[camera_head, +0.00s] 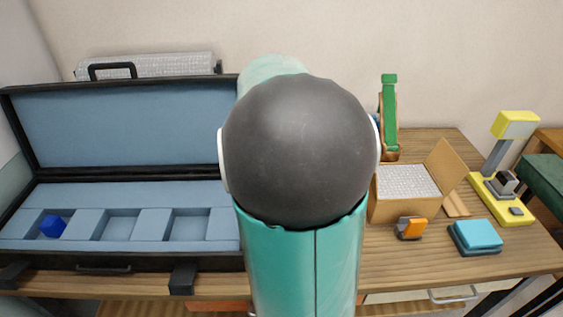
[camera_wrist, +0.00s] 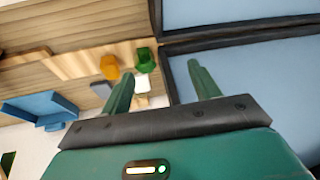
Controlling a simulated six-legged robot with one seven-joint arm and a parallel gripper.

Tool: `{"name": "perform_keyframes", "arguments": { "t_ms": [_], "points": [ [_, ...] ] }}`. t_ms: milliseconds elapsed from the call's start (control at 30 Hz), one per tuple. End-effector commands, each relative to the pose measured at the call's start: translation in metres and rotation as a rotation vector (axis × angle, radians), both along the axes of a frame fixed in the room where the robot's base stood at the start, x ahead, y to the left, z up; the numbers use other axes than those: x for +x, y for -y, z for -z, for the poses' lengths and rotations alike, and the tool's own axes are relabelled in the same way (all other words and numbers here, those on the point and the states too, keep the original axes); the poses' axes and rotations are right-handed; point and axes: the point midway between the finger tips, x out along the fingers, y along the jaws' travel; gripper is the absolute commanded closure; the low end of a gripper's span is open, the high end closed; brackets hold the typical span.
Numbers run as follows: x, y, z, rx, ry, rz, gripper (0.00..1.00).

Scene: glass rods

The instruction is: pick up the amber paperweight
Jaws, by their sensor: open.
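An amber faceted piece (camera_wrist: 110,67) lies on the wooden table in the wrist view, just beyond the tip of my gripper's left finger. It looks like the paperweight. A green piece (camera_wrist: 146,60) and a white piece (camera_wrist: 142,83) are right beside it. In the head view my own arm blocks the middle of the table, and I cannot make out the amber piece or the gripper there.
An open black case (camera_head: 95,262) with blue lining fills the left; a blue block (camera_head: 53,227) sits in one compartment. A cardboard box (camera_head: 391,209), an orange-and-grey object (camera_head: 411,228), blue pads (camera_head: 476,236) and a yellow stand (camera_head: 499,205) occupy the right. A blue tray (camera_wrist: 38,104) shows in the wrist view.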

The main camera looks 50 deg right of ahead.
Motion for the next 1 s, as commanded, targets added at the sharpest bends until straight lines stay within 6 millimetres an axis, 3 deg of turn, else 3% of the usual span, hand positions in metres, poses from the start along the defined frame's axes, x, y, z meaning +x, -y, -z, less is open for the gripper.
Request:
{"name": "perform_keyframes", "arguments": {
  "t_ms": [100,333,567,800,1000],
  "points": [
    [-0.006,0.049,0.013,-0.036,-0.029,0.078,0.38],
    [-0.021,0.113,0.027,-0.098,-0.068,0.172,0.38],
    [-0.024,0.131,0.041,-0.112,-0.081,0.192,0.38],
    [-0.014,0.145,0.084,-0.111,-0.081,0.192,0.38],
    [-0.007,0.152,0.107,-0.112,-0.079,0.191,0.38]
  ]
}}
